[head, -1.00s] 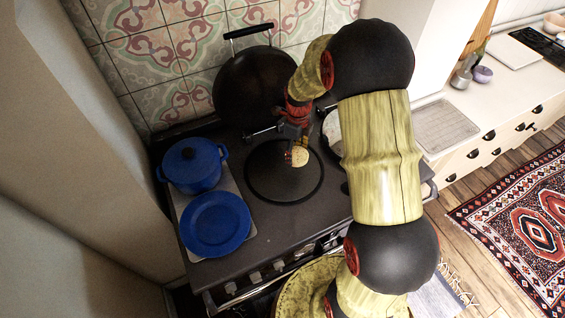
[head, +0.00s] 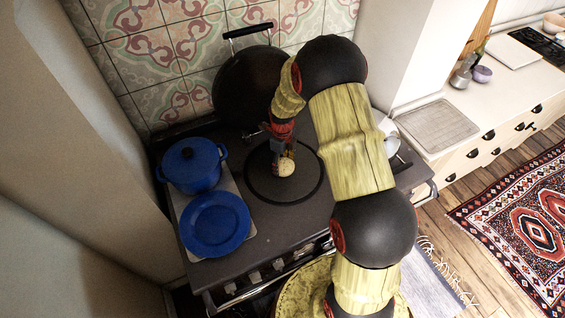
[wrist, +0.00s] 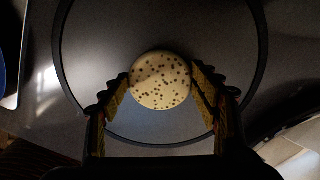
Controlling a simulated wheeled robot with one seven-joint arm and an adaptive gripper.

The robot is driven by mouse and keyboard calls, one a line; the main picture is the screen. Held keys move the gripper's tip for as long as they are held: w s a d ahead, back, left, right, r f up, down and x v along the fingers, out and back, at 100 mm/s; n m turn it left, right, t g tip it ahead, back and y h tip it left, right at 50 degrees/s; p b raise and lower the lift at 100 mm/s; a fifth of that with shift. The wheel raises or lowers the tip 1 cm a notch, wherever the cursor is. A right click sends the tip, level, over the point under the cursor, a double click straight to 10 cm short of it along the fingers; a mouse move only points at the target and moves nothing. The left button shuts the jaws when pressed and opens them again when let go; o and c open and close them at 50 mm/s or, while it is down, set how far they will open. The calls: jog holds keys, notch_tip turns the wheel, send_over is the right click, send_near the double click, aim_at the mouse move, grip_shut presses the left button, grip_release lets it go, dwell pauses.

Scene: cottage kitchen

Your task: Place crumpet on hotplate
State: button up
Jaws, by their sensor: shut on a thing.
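The crumpet (head: 285,167) is a small round pale disc with dark holes on top. It shows clearly in the wrist view (wrist: 160,80), between the two fingers of my gripper (wrist: 160,95). My gripper (head: 283,150) is shut on the crumpet in the head view, above the hotplate. The hotplate (head: 258,185) is a dark round plate with a black rim on the stove top. In the wrist view the hotplate's rim (wrist: 263,60) surrounds the crumpet. I cannot tell whether the crumpet touches the plate.
A blue pot (head: 192,166) and a blue plate (head: 215,224) stand left of the hotplate. A large black pan (head: 240,90) leans against the tiled wall behind. A shiny round lid (head: 392,143) shows to the right. The stove's front part is clear.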

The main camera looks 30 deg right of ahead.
jog(key=shift+f, duration=0.2)
jog(key=o, duration=0.7)
jog(key=shift+o, duration=0.8)
jog(key=shift+r, duration=0.2)
